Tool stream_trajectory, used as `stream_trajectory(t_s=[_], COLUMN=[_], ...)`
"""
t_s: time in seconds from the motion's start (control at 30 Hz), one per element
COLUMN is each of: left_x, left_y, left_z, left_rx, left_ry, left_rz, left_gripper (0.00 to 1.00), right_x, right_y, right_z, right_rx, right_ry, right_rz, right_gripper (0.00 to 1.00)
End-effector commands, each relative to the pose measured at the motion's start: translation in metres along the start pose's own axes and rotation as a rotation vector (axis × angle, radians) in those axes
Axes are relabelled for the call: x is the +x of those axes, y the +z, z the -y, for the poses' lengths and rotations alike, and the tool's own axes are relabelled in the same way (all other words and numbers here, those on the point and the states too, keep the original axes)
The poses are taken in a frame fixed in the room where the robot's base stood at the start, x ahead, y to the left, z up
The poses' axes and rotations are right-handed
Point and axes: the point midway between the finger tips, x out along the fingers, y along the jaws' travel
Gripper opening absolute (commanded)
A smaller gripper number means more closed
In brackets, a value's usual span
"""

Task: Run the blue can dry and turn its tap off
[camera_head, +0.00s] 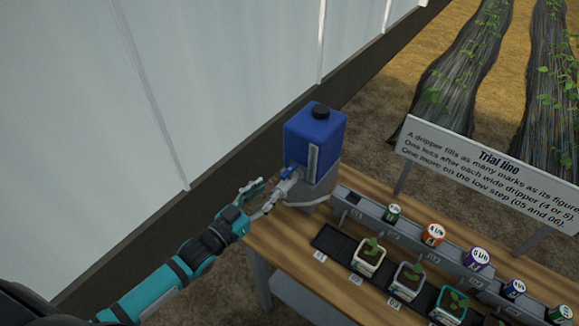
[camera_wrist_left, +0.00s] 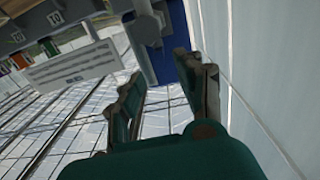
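The blue can (camera_head: 312,137) with a black cap stands on a grey stand (camera_head: 313,190) at the back end of the wooden bench. A pale sight strip runs down its front. Its grey tap (camera_head: 283,187) with a blue handle (camera_head: 288,173) sticks out low toward the left. My left gripper (camera_head: 265,196) is just left of the tap, fingers spread and empty; contact with the tap cannot be told. In the left wrist view the fingers (camera_wrist_left: 163,75) are apart, with part of the blue can (camera_wrist_left: 176,45) beyond them. The liquid level is not readable. My right gripper is not in view.
A grey rail (camera_head: 375,212) carries several labelled drippers. Potted seedlings stand in a black tray (camera_head: 333,242) on the bench (camera_head: 290,243). A "Trial line" sign (camera_head: 488,165) stands behind. A pale wall (camera_head: 220,80) rises at the left, with open space before it.

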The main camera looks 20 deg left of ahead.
Motion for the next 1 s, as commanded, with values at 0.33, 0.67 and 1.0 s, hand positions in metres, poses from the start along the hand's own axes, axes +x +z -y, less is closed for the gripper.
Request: stream_trajectory(t_s=[0.33,0.67,1.0], left_x=[0.074,0.103,0.103], left_y=[-0.002,0.001,0.001], left_z=[0.000,0.000,0.000], left_rx=[0.001,0.001,0.001], left_ry=[0.000,0.000,0.000], left_rz=[0.000,0.003,0.003], left_gripper=[0.37,0.37,0.26], right_x=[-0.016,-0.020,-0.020], right_y=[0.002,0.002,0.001], right_z=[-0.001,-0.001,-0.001], right_rx=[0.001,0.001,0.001], right_ry=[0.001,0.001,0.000], right_rz=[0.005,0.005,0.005], right_gripper=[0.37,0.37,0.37])
